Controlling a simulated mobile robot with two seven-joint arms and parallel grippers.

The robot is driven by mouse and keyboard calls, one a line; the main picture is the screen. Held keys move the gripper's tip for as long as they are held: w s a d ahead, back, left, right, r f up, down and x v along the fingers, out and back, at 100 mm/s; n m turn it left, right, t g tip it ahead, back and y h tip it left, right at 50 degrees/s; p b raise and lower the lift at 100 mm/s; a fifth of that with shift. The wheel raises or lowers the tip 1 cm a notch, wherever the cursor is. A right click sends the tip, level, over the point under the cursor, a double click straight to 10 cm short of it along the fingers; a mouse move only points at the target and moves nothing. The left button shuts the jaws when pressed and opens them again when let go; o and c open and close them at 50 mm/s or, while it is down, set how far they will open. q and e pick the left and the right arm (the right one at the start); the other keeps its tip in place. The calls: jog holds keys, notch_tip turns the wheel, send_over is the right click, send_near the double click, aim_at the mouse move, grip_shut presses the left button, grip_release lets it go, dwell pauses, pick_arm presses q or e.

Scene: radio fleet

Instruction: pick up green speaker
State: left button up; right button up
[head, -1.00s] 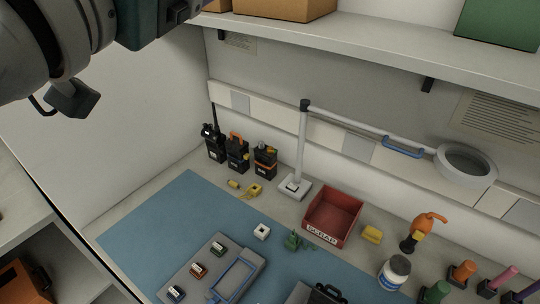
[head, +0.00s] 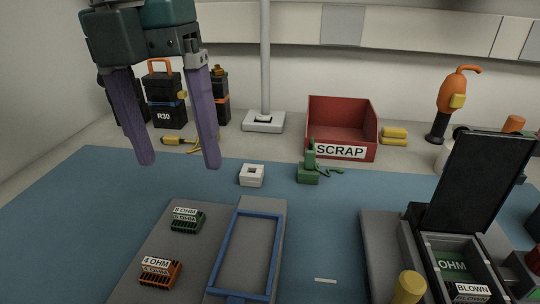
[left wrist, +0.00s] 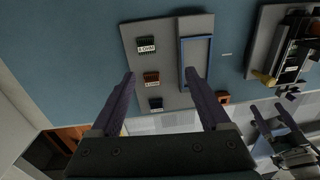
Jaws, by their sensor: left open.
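The green speaker (head: 187,222), a small ribbed block with a white 8 OHM label, lies on a grey board on the blue mat. In the left wrist view it is the top one of a column of three (left wrist: 146,44). My left gripper (head: 179,165) is open and empty. It hangs above the mat, its purple fingers pointing down, apart from the speaker. In the left wrist view the speaker shows beyond the fingertips (left wrist: 159,74). What looks like my right gripper (left wrist: 276,115) shows at the lower right of that view; its jaws are unclear.
An orange 4 OHM block (head: 160,273) and a blue-framed tray (head: 274,258) are close to the speaker. A red SCRAP bin (head: 365,125), a green clamp-like part (head: 308,176) and a white block (head: 251,179) stand behind. An open black case (head: 485,175) stands right.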

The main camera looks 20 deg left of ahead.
aim_at(184, 213)
pick_arm(q)
jog(key=shift+y, duration=0.4)
jog(key=f, duration=0.1)
jog(key=a+f, duration=0.1)
jog(key=f, duration=0.2)
jog(key=shift+w+a+f, duration=0.1)
jog(key=shift+a, duration=0.25)
notch_tip(184, 213, down, 6)
jog(key=shift+w+f+b, duration=0.1)
jog(key=shift+w+b, duration=0.05)
jog(key=shift+b, duration=0.45)
grip_shut()
